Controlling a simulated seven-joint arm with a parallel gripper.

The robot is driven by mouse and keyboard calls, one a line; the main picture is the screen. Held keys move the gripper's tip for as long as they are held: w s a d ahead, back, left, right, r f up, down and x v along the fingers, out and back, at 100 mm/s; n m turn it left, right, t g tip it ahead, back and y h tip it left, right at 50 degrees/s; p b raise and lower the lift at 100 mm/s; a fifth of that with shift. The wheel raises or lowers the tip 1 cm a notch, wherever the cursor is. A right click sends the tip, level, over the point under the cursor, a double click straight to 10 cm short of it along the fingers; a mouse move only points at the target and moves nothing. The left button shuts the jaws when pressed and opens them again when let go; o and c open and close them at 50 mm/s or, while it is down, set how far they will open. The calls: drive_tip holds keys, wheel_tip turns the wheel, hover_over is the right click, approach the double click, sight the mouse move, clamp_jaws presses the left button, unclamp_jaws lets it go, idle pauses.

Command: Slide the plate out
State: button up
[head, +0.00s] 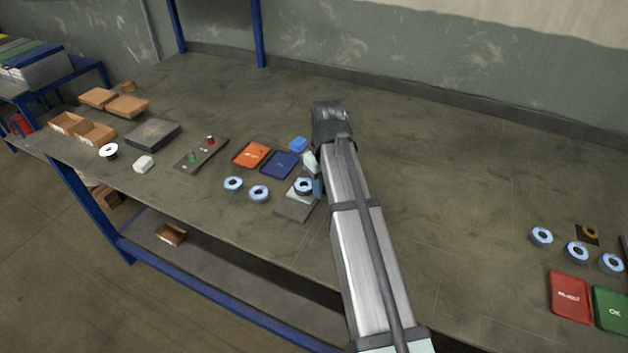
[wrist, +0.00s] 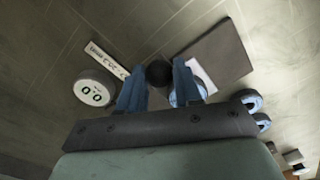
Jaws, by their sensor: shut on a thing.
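A flat grey plate (head: 294,208) lies near the front edge of the table in the head view. A blue-rimmed disc (head: 304,186) shows at its far end. In the wrist view a dark grey square plate (wrist: 222,50) lies just beyond and right of the fingers, with a pale patch at its lower left. My gripper (wrist: 159,66) is shut on a dark round knob (wrist: 159,75) between its blue fingers. What lies under the knob is hidden. A blue disc (wrist: 184,97) is partly hidden behind the right finger. My arm covers much of the gripper (head: 317,186) in the head view.
Two blue discs (head: 259,194) (head: 233,184), an orange tray (head: 251,154) and a dark blue tray (head: 280,164) lie left of the plate. A round white dial (wrist: 95,91) and a marked strip (wrist: 106,58) lie left of the fingers.

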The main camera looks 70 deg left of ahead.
drive_tip(key=shift+s+d, duration=1.55)
drive_tip(key=shift+d, duration=0.05)
drive_tip(key=o, duration=0.8)
wheel_tip(320, 180, up, 8)
